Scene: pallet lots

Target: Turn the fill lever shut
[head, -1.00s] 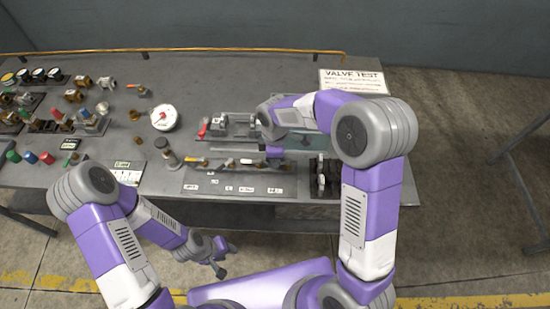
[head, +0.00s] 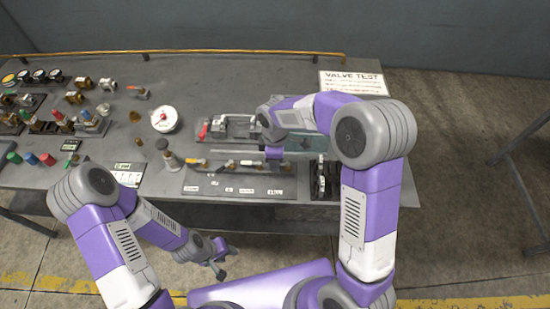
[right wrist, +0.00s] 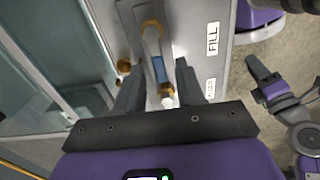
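In the right wrist view, a pale metal bar with brass-coloured ends (right wrist: 153,45) lies ahead of and between my right fingers, beside the FILL label (right wrist: 212,38). It seems to be the fill valve or its lever; which part is unclear. My right gripper (right wrist: 160,85) is open, one finger on each side of the bar, with gaps visible; contact is unclear. In the head view my right gripper (head: 273,152) is over the right part of the labelled valve panel (head: 238,180), and the arm hides some of it. My left gripper (head: 224,262) is open and empty, off the bench's front edge.
A red-handled clamp fixture (head: 228,127) stands behind the panel. A black block (head: 325,180) stands right of the panel. Many fittings crowd the bench's left side; its back middle is clear.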

